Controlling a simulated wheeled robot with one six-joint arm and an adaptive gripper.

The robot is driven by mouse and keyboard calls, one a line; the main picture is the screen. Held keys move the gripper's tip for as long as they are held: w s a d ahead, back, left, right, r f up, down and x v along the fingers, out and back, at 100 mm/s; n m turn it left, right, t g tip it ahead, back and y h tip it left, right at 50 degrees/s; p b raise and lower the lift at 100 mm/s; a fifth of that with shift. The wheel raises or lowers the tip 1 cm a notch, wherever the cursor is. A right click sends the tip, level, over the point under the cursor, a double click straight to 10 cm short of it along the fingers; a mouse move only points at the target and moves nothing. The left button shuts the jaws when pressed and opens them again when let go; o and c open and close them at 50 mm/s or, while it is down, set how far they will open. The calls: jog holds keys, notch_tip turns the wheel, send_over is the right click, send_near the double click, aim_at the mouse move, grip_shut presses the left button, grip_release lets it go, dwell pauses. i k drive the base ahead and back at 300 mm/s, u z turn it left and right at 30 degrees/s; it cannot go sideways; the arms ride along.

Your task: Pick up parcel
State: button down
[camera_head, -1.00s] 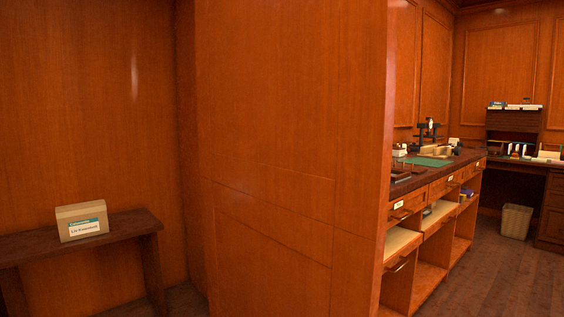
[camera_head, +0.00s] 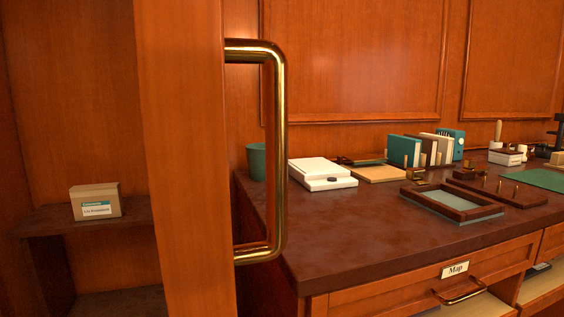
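The parcel (camera_head: 96,202) is a small tan box with a white and teal label on its front. It stands upright on a dark wooden shelf or bench (camera_head: 60,222) at the left, behind the wooden door edge. The print on the label is too small to read surely. My gripper is not in view, and nothing shows it near the parcel.
A wooden door or panel edge (camera_head: 180,150) with a large brass handle (camera_head: 280,150) stands close in front, between parcel and counter. The counter (camera_head: 345,240) at right holds a white box (camera_head: 322,170), books (camera_head: 405,150) and trays (camera_head: 450,203). A drawer (camera_head: 420,287) is below.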

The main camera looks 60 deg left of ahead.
aim_at(99, 202)
jog(key=i, duration=1.25)
jog(key=u, duration=4.2)
jog(key=k, duration=1.25)
jog(key=u, duration=1.05)
jog(key=i, duration=1.2)
jog(key=u, duration=0.25)
jog(key=i, duration=1.7)
jog(key=z, duration=0.8)
jog(key=i, duration=0.95)
jog(key=z, duration=1.05)
